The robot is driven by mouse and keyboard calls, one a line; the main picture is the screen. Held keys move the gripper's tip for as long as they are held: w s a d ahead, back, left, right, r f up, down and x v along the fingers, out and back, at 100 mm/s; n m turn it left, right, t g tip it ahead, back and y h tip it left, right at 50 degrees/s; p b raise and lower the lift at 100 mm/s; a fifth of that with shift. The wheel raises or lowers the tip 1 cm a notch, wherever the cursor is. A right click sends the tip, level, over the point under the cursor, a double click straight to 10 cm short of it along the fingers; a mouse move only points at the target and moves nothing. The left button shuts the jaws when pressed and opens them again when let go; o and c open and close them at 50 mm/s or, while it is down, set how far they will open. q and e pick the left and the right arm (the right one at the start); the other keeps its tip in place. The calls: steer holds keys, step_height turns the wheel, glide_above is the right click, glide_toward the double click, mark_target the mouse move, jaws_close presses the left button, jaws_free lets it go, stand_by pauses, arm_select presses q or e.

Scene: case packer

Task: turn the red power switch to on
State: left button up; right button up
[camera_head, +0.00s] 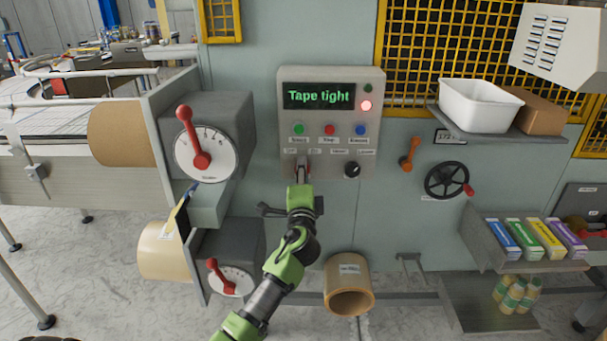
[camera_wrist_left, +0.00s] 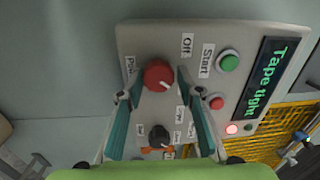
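The red power switch (camera_wrist_left: 158,75) is a round red knob on the grey control panel (camera_head: 330,75). In the left wrist view its white mark points to the lower right, away from the "Off" label (camera_wrist_left: 187,44). I see no readable "On" label there; the right-hand finger covers that area. My left gripper (camera_head: 301,180) is at the switch, and its fingers (camera_wrist_left: 159,80) stand on both sides of the knob. Whether they press on it is not clear. In the head view the gripper mostly hides the switch. My right gripper is not in view.
The display (camera_head: 318,95) reads "Tape tight", and a red lamp (camera_head: 366,106) is lit. A green button (camera_head: 299,129), red button (camera_head: 330,130), blue button (camera_head: 360,130) and black knob (camera_head: 352,169) are close by. A red-lever dial (camera_head: 205,155) stands to the left.

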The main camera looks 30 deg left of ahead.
arm_select(q)
steer(key=shift+o, duration=0.6)
steer(key=shift+w+a+f, duration=0.1)
steer(key=shift+a, duration=0.05)
steer(key=v, duration=1.2)
